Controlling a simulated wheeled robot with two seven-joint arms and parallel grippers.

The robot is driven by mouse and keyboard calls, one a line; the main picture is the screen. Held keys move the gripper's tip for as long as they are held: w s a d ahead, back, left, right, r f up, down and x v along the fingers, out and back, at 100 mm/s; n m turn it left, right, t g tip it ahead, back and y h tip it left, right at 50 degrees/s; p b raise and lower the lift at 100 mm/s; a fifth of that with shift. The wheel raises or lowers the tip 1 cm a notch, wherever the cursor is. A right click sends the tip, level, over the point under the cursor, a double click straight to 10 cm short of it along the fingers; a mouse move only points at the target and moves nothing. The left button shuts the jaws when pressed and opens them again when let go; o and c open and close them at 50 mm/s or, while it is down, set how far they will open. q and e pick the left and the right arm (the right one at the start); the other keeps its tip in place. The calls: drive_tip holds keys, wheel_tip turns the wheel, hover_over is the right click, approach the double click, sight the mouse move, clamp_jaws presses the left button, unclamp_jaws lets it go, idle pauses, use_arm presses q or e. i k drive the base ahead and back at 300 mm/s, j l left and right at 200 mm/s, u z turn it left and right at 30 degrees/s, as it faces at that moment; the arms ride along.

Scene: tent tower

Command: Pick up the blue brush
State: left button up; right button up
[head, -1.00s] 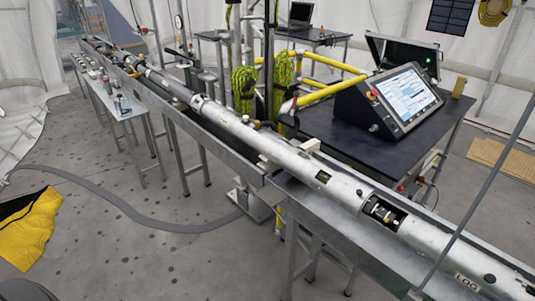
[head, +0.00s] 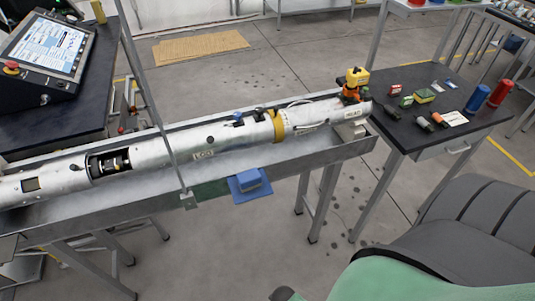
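I cannot clearly make out a blue brush in the head view. A blue block-like thing (head: 248,180) sits on a blue sheet at the front edge of the metal trough (head: 330,153). A small dark blue part (head: 238,119) is on top of the silver tube (head: 180,150). Neither of my grippers is in view.
A grey and green chair (head: 450,245) fills the lower right. A console (head: 45,50) stands at the upper left. Floor between trough and chair is clear.

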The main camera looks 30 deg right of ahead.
sight(251, 179)
drive_tip(key=z, duration=0.75)
drive_tip(key=j+z, duration=0.1)
drive_tip(key=j, duration=0.2)
